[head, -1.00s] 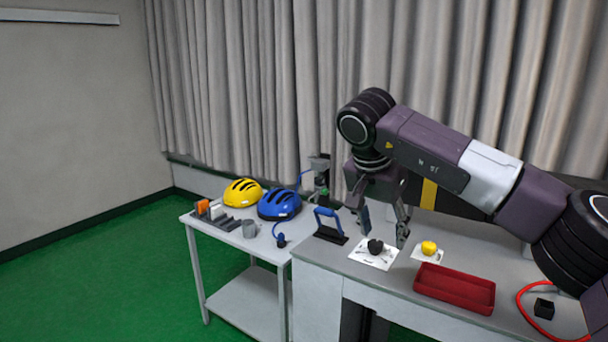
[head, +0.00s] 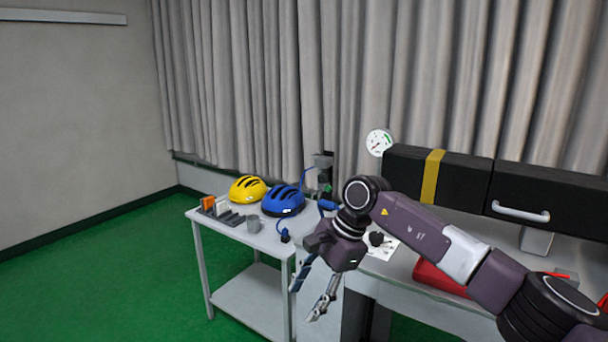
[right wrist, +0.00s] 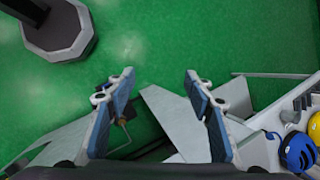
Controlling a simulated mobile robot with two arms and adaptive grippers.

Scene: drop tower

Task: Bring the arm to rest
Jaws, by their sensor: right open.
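My right arm comes in from the right in the head view. Its gripper (head: 308,294) hangs tilted down in front of the bench, at the gap beside the white side table (head: 240,228). Its fingers are spread and nothing is between them. In the right wrist view the open gripper (right wrist: 158,115) shows two blue-padded fingers with green floor and grey table parts beyond. My left gripper does not show.
A dark lump (head: 377,239) lies on a white card on the bench. A red tray (head: 437,279) is partly behind my arm. Green floor is open at left.

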